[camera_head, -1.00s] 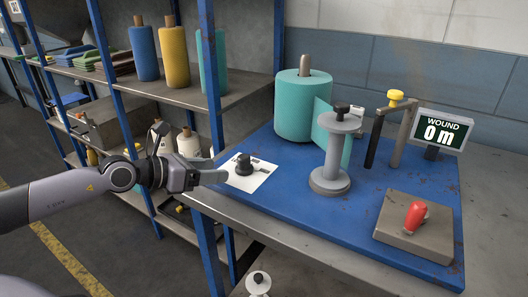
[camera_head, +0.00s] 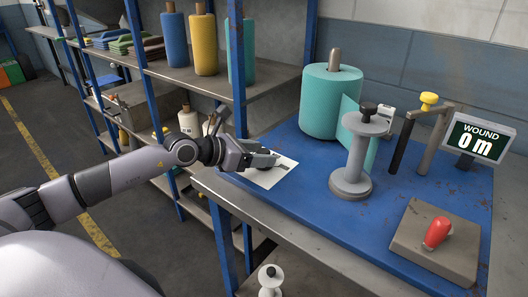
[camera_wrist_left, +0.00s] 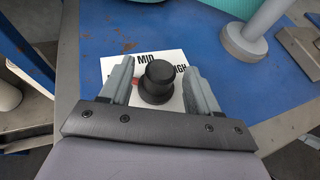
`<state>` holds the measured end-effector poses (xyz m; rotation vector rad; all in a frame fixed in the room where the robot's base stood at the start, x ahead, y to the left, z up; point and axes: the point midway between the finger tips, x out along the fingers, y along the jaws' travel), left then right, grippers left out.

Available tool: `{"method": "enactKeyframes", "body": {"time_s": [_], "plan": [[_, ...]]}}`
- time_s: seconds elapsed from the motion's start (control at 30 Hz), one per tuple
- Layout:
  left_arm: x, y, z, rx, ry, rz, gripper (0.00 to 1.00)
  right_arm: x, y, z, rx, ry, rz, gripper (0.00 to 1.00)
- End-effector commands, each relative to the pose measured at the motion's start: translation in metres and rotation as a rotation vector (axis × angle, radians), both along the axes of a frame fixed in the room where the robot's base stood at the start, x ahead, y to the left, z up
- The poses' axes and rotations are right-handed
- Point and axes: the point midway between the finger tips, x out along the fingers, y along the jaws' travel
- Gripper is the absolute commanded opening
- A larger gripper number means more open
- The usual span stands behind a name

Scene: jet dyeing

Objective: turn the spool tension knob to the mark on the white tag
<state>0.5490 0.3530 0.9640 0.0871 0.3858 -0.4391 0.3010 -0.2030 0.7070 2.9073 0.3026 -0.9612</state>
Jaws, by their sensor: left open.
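The black round tension knob (camera_wrist_left: 158,80) stands on the white tag (camera_wrist_left: 172,58) in the left wrist view. The tag reads "MID" and, partly covered, "HIGH"; a small red patch shows left of the knob. My left gripper (camera_wrist_left: 159,70) is open, with one finger on each side of the knob; I cannot tell whether either touches it. In the head view my left gripper (camera_head: 270,159) is over the white tag (camera_head: 272,177) and mostly hides the knob. My right gripper is not in view.
The blue board (camera_head: 330,205) also carries a grey spool (camera_head: 356,155), a teal fabric roll (camera_head: 325,105), a yellow-topped post (camera_head: 429,100), a "WOUND 0 m" display (camera_head: 478,140) and a red lever (camera_head: 437,233) on a box. A shelf rack (camera_head: 240,95) stands close behind my left arm.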

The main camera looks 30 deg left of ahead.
Motion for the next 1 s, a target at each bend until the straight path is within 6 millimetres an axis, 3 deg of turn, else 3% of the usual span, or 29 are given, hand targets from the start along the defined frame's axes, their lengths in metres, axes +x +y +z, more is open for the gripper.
{"method": "enactKeyframes", "body": {"time_s": [0.2,0.57,0.7,0.73,1.0], "plan": [[0.013,-0.006,-0.005,0.000,-0.001,0.001,0.61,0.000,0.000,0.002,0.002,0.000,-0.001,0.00],[0.015,-0.008,-0.007,0.001,0.001,0.000,0.61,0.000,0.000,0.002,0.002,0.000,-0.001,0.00],[0.015,-0.007,-0.007,0.000,0.001,0.000,0.16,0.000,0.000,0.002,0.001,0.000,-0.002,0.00],[0.015,-0.007,-0.007,0.000,0.001,0.000,0.10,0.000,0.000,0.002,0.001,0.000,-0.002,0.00],[0.015,-0.007,-0.009,0.000,0.001,-0.009,0.10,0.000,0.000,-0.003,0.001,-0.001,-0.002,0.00]]}}
